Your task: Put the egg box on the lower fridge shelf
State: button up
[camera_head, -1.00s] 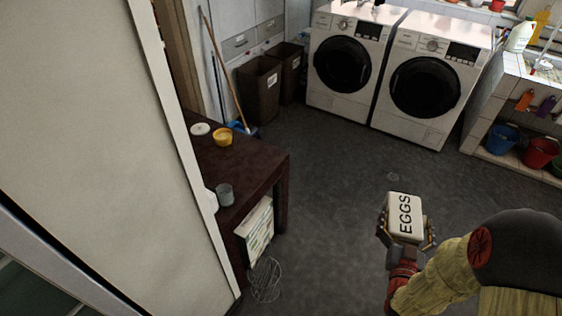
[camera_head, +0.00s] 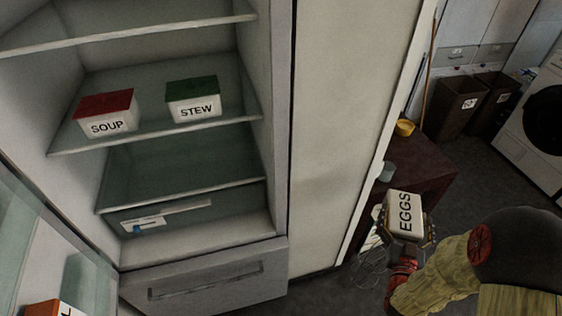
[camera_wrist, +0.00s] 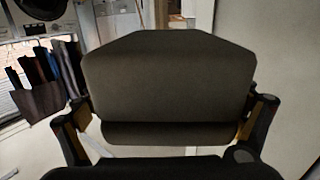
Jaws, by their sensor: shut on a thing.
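My gripper (camera_head: 406,234) is shut on the white egg box (camera_head: 404,214), marked EGGS, at the right of the head view. In the wrist view the egg box (camera_wrist: 168,85) is a dark block between the two fingers. The fridge stands open at the left of the head view. Its lower shelf (camera_head: 180,192) is a glass shelf that looks empty. The shelf above it (camera_head: 150,135) bears a soup box (camera_head: 106,113) with a red lid and a stew box (camera_head: 193,99) with a green lid. The egg box is outside the fridge, to its right.
The open fridge door (camera_head: 50,250) stands at the lower left, with an orange-topped box (camera_head: 52,308) at it. A drawer (camera_head: 205,282) is below the shelves. The fridge's pale side wall (camera_head: 345,130) lies between the interior and my gripper. A dark table (camera_head: 425,165) stands behind the egg box.

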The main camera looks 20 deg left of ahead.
aim_at(143, 180)
jog(key=k+j+u, duration=0.15)
jog(key=u, duration=1.75)
